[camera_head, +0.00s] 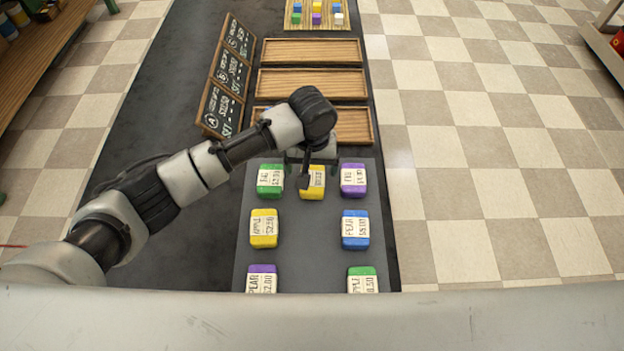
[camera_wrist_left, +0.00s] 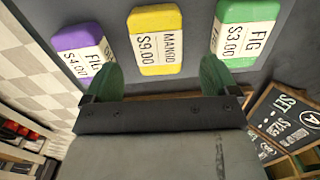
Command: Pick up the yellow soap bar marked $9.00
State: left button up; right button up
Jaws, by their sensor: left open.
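The yellow soap bar (camera_head: 317,184) is the middle one in the far row on the grey mat (camera_head: 308,230). In the left wrist view, the yellow bar (camera_wrist_left: 155,20) has a white label reading MANGO $9.00. My left gripper (camera_head: 308,165) is over this bar's far end and partly hides it in the head view. In the left wrist view, my left gripper (camera_wrist_left: 160,78) is open, with its green fingers apart and the bar ahead between their lines. Nothing is held. My right gripper is not in view.
A green bar (camera_head: 270,181) and a purple bar (camera_head: 353,180) flank the yellow one closely. Another yellow bar (camera_head: 264,228), a blue bar (camera_head: 356,229) and others lie nearer. Wooden trays (camera_head: 312,84) and a chalkboard sign (camera_head: 228,78) stand beyond the mat.

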aim_at(312, 179)
pick_arm(q)
jog(key=f, duration=0.4)
jog(key=shift+s+d+f, duration=0.1)
jog(key=shift+s+f, duration=0.2)
jog(key=shift+f, duration=0.05)
jog(key=c, duration=1.1)
jog(key=shift+o, duration=0.2)
jog(key=shift+r, duration=0.1)
jog(key=shift+r, duration=0.1)
